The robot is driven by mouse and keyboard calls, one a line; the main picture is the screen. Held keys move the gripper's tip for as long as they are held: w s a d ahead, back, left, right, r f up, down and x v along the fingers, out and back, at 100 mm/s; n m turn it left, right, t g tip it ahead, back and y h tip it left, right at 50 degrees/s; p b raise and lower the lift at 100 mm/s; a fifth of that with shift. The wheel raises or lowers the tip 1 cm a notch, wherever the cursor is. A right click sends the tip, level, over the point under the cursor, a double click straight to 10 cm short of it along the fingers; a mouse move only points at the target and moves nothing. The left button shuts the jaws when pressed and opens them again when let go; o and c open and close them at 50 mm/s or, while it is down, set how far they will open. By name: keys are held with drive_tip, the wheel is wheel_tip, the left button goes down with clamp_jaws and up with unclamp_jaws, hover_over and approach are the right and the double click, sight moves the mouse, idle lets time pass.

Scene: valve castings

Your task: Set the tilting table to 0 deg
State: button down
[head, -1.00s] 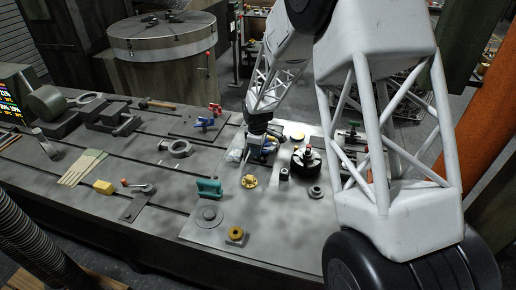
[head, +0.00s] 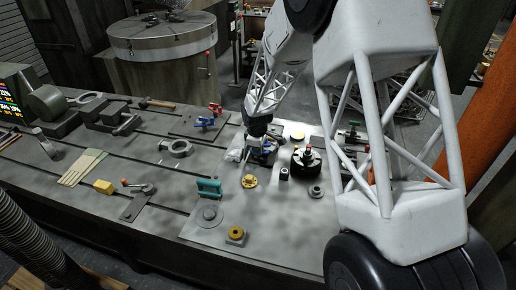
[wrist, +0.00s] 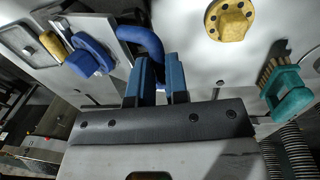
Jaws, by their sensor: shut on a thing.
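My gripper (wrist: 160,68) is shut on a blue curved handle (wrist: 140,36) in the wrist view; the handle's end sits between the blue-padded fingers. The handle bends up and left, beside a grey plate-like body (wrist: 108,28), seemingly the tilting table, and a round blue knob (wrist: 90,57). In the head view my gripper (head: 262,148) is low over the bench plate, and my arm and gripper hide most of this device. Its tilt angle and any scale cannot be read.
A yellow flange (wrist: 230,18) and a teal-handled brush (wrist: 290,92) lie near the gripper; in the head view the flange (head: 249,181) and brush (head: 209,187) are on the bench plate. A black round chuck-like fixture (head: 306,162) stands right. The plate's front middle is clear.

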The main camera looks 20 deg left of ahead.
sight(257, 173)
drive_tip(key=shift+s+f+t, duration=0.45)
drive_tip(key=shift+f+t, duration=0.05)
drive_tip(key=shift+f, duration=0.2)
drive_tip(key=shift+s+d+f, duration=0.1)
drive_tip(key=shift+s+f, duration=0.25)
drive_tip(key=shift+f, duration=0.65)
drive_tip(key=shift+s+a+f, duration=0.1)
drive_tip(key=shift+s+f, duration=0.3)
drive_tip(key=shift+f, duration=0.55)
drive_tip(key=shift+s+d+f, duration=0.1)
drive_tip(key=shift+s+f, duration=0.25)
drive_tip(key=shift+f, duration=0.65)
drive_tip(key=shift+s+f, duration=0.1)
drive_tip(key=shift+f, duration=0.1)
drive_tip(key=c, duration=1.3)
unclamp_jaws()
drive_tip(key=shift+o, duration=0.9)
drive_tip(key=shift+w+r, duration=0.2)
drive_tip(key=shift+w+r, duration=0.15)
drive_tip(key=shift+r, duration=0.25)
wheel_tip(257, 173, up, 7)
drive_tip(key=s, duration=0.1)
drive_tip(key=shift+s+r, duration=0.15)
drive_tip(key=shift+s, duration=0.05)
